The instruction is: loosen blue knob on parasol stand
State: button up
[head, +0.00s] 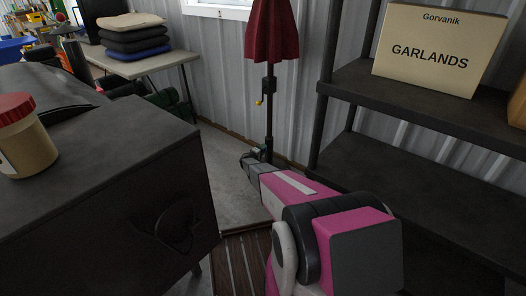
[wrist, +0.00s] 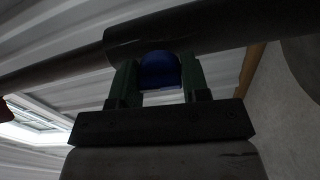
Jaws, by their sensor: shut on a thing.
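The closed red parasol (head: 270,32) stands upright against the wall on a dark pole (head: 269,120). The pole carries a crank with a yellow handle. In the wrist view, the blue knob (wrist: 160,70) sits on the dark pole (wrist: 185,32), which crosses the picture at a slant. My gripper (wrist: 160,80) has its two green fingers on either side of the knob and is shut on it. In the head view my gripper (head: 250,158) is small beside the lower pole, and the knob is hidden there. The parasol's base is also hidden.
A dark shelf unit (head: 420,110) with a garlands box (head: 435,50) stands close to the right of my arm. A dark cabinet (head: 100,190) with a red-lidded jar (head: 22,140) is at the left. A table with stacked cushions (head: 132,38) stands behind it.

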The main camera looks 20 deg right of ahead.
jog(key=shift+n, duration=0.6)
jog(key=o, duration=0.9)
jog(key=v, duration=1)
jog(key=shift+s+a, duration=0.2)
jog(key=shift+a, duration=0.15)
